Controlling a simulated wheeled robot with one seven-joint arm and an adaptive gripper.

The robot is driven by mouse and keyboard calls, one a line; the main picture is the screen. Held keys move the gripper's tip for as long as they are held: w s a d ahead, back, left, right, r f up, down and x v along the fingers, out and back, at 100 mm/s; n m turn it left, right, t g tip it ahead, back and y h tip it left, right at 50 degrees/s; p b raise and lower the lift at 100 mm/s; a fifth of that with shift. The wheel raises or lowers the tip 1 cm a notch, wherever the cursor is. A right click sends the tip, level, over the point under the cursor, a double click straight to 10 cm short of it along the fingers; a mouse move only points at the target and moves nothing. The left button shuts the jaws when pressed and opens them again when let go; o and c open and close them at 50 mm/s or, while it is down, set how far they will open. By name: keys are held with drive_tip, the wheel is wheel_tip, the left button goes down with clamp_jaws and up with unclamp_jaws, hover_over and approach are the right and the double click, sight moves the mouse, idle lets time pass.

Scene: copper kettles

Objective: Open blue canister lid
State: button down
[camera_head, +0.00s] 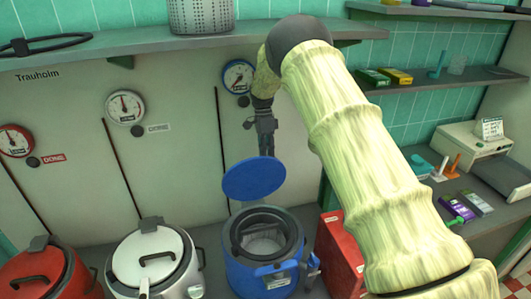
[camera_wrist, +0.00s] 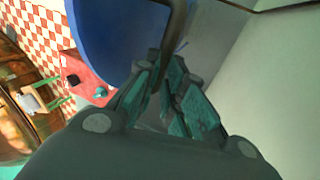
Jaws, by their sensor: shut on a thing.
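The blue canister (camera_head: 262,270) stands on the counter with its top open, showing a dark rim and a grey inside. Its round blue lid (camera_head: 254,179) is up above the canister, tilted, apart from the rim in the head view. My gripper (camera_head: 267,150) is just above the lid. In the wrist view the blue lid (camera_wrist: 105,40) fills the upper left, and my gripper (camera_wrist: 163,90) is shut on the lid's dark handle (camera_wrist: 175,35). The handle is hidden in the head view.
A white canister (camera_head: 150,258) and a red canister (camera_head: 45,272) stand to the left. A red box (camera_head: 340,255) is close on the right of the blue canister. Dials hang on the wall behind, and a shelf (camera_head: 150,42) runs above.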

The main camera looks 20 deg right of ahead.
drive_tip(key=shift+x, duration=1.15)
drive_tip(key=c, duration=1.9)
unclamp_jaws()
drive_tip(key=shift+a, duration=0.15)
drive_tip(key=o, duration=0.4)
drive_tip(key=shift+w+f, duration=0.15)
drive_tip(key=shift+w, duration=0.05)
drive_tip(key=shift+o, duration=0.2)
drive_tip(key=shift+w+d+f, duration=0.1)
drive_tip(key=shift+w+f, duration=0.05)
drive_tip(key=shift+w, duration=0.25)
drive_tip(key=shift+w+d+f, duration=0.15)
drive_tip(key=shift+w, duration=0.2)
drive_tip(key=shift+s+r, duration=0.4)
drive_tip(key=shift+r, duration=0.2)
